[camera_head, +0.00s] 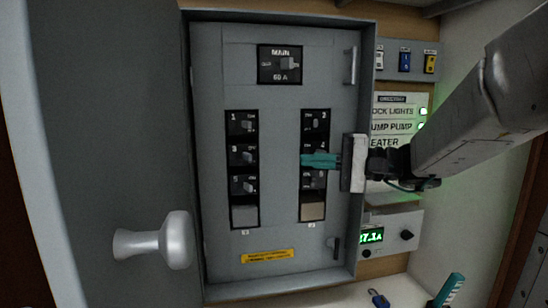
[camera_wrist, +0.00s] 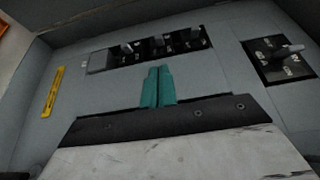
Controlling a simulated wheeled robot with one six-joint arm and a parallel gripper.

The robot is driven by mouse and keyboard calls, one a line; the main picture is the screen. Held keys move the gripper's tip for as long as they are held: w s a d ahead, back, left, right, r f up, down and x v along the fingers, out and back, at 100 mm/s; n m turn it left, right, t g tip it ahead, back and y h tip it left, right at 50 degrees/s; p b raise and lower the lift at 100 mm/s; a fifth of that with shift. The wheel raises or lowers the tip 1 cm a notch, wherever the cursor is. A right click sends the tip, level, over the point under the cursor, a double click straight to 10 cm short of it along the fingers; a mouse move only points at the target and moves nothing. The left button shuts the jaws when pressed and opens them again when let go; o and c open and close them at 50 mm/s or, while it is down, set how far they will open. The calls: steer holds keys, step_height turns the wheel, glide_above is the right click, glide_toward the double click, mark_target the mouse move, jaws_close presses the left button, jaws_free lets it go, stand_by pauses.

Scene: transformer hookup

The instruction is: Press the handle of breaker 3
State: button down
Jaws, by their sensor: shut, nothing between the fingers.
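Breaker 3 (camera_head: 245,155) is the middle breaker of the left column in the grey panel, its small grey handle under the label 3. My gripper (camera_head: 305,160) has teal fingers, shut and empty, over the right column at the breaker labelled 4, which it partly covers. It is to the right of breaker 3 and apart from it. In the wrist view the two teal fingers (camera_wrist: 158,72) are side by side, pointing at a black breaker column (camera_wrist: 165,45). I cannot tell there which breaker is which.
The MAIN breaker (camera_head: 280,64) is above the columns. The panel door (camera_head: 110,130) stands open on the left, with a round knob (camera_head: 178,240) near its lower edge. A yellow label (camera_head: 267,256) is below. Switches and a green display (camera_head: 371,236) are on the right.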

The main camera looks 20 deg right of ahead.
mark_target(247, 157)
steer(key=x, duration=1)
